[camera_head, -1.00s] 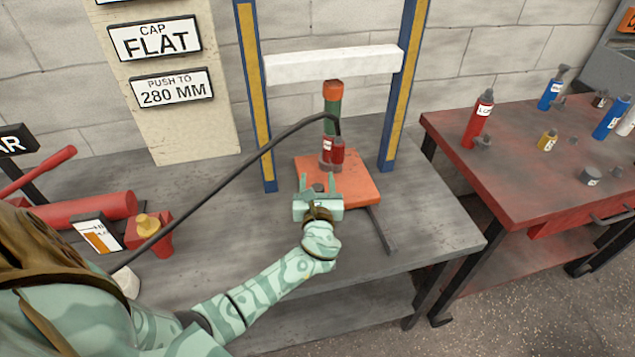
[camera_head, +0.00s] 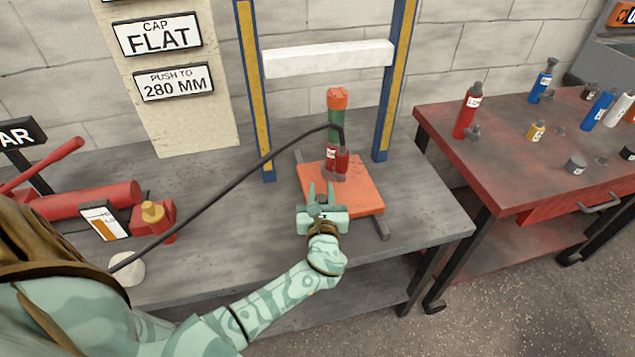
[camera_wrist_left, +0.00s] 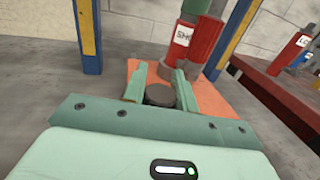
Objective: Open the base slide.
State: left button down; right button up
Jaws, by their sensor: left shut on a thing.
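The base slide is an orange plate (camera_head: 362,190) on dark rails (camera_head: 381,229) on the grey bench. A green and red cylinder (camera_head: 336,120) with an orange top stands upright on it, with a black hose attached. The cylinder's lower part also shows in the left wrist view (camera_wrist_left: 208,45). My left gripper (camera_head: 321,192) is at the plate's front edge. Its fingers are shut on a dark round knob (camera_wrist_left: 159,95) on the plate, seen in the left wrist view. My right gripper is not in view.
Blue and yellow posts (camera_head: 254,95) carry a white crossbeam (camera_head: 328,59) behind the cylinder. A red pump (camera_head: 90,201) lies at the left, and the hose (camera_head: 225,190) arches from there. A red table (camera_head: 500,170) with bottles stands right. Bare bench lies right of the plate.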

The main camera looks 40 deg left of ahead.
pick_arm(q)
jog(key=v, duration=0.2)
jog(key=d+p+v, duration=0.1)
jog(key=v, duration=0.2)
jog(key=w+v, duration=0.1)
jog(key=v, duration=0.1)
jog(key=shift+s+d, duration=0.15)
jog(key=shift+d, duration=0.15)
jog(key=shift+s+d, duration=0.5)
jog(key=shift+d, duration=0.05)
jog(key=c, duration=1.1)
grip_release()
jog(key=shift+c, duration=0.2)
jog(key=shift+o, duration=0.2)
